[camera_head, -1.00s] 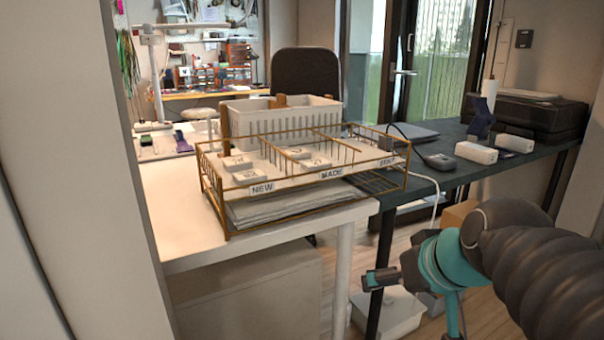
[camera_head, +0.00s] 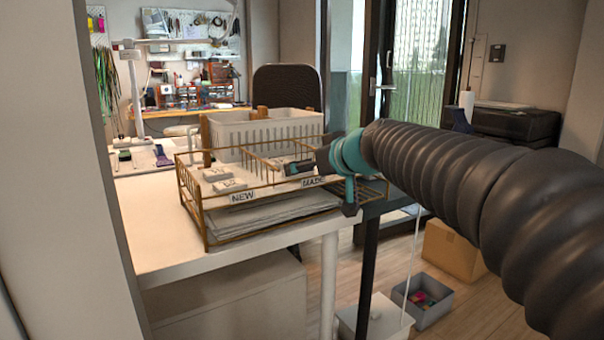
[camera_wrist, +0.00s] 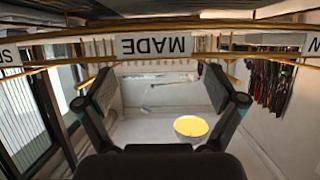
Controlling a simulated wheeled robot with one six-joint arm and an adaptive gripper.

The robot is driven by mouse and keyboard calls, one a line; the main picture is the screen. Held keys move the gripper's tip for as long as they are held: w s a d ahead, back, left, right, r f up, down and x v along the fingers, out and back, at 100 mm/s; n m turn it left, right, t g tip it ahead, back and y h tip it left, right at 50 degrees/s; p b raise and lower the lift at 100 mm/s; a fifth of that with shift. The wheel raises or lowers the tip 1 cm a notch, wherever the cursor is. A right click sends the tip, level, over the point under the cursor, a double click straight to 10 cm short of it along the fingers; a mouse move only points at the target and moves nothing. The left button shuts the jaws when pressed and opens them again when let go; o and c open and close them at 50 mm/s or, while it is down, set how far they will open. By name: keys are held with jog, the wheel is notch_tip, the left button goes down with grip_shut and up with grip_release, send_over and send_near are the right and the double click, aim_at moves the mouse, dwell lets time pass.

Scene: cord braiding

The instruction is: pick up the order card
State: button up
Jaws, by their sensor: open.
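White order cards (camera_head: 229,186) lie in the left, NEW section of a brass wire tray (camera_head: 215,239) on the white table. Which one is meant, I cannot tell. My gripper (camera_head: 299,166) is at the MADE section of the tray, right of those cards, and my arm hides the tray's right part. In the wrist view, which is upside down, my gripper (camera_wrist: 160,95) has its two fingers wide apart with nothing between them. The MADE label (camera_wrist: 153,46) and the tray's wires cross just beyond the fingers. No card shows clearly in that view.
A white slotted basket (camera_head: 262,130) stands behind the tray. Papers (camera_head: 270,213) lie under the tray's upper level. The tray's wire rims and dividers stand close around my gripper. A cardboard box (camera_head: 452,249) and a grey bin (camera_head: 424,298) are on the floor.

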jog(key=shift+p+x, duration=0.6)
jog(key=shift+x, duration=2.75)
jog(key=shift+w+d, duration=0.1)
jog(key=shift+d, duration=0.1)
jog(key=c, duration=0.9)
